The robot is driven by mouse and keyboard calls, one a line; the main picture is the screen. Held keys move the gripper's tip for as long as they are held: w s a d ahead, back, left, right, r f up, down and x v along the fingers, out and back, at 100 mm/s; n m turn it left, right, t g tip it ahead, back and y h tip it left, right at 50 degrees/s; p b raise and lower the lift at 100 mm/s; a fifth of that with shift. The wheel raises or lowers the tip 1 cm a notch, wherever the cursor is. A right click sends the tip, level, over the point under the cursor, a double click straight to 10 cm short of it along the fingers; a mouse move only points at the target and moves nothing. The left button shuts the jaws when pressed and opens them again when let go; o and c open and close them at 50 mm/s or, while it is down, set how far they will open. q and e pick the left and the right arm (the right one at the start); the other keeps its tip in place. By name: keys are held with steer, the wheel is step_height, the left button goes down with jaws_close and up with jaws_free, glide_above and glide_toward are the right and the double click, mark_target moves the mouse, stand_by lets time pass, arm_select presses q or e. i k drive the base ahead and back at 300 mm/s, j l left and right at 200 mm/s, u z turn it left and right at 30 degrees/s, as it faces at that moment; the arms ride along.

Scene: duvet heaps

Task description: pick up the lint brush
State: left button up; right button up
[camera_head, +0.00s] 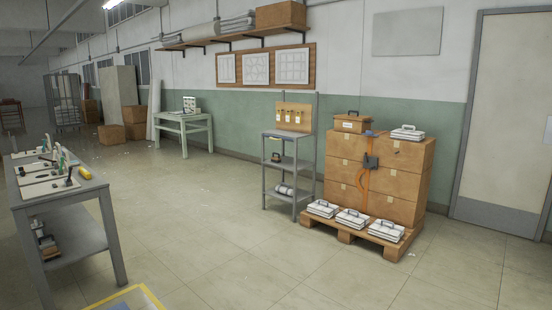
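I cannot single out a lint brush in the head view. The grey workbench (92,190) at the left carries several small items on pale sheets, too small to tell apart. A yellow item (85,173) lies near the bench's right edge. A dark upright-handled item (69,177) stands on the nearest sheet. Neither of my grippers is in view.
A grey shelf stand (290,166) is near the wall. Beside it, strapped cardboard boxes (400,170) and white cases (353,218) sit on a wooden pallet (390,245). A pale green table (184,125) stands farther back. The middle floor is clear.

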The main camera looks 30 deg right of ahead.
mark_target(274, 160)
steer(key=z, duration=0.8)
steer(key=i+l, duration=0.1)
steer(key=l, duration=0.25)
steer(key=i+l+z, duration=0.1)
steer(key=l, duration=0.25)
steer(key=i+l+z, duration=0.3)
steer(key=i+l, duration=0.25)
steer(key=i+l+z, duration=0.35)
steer(key=i+l, duration=0.15)
steer(key=i, duration=0.15)
steer(key=i+u, duration=0.15)
steer(key=i, duration=0.55)
steer(key=i+l+u, duration=0.15)
steer(key=i, duration=0.6)
steer(key=i+u, duration=0.15)
steer(key=i, duration=0.5)
steer(key=i+u, duration=0.15)
steer(key=i, duration=0.5)
steer(key=i+l+u, duration=0.15)
steer(key=i, duration=0.45)
steer(key=i+u, duration=0.15)
steer(key=i, duration=0.35)
steer(key=i+l+u, duration=0.15)
steer(key=i, duration=0.4)
steer(key=i+l+u, duration=0.15)
steer(key=i, duration=0.35)
steer(key=i+l+u, duration=0.15)
steer(key=i, duration=0.35)
steer(key=l, duration=0.1)
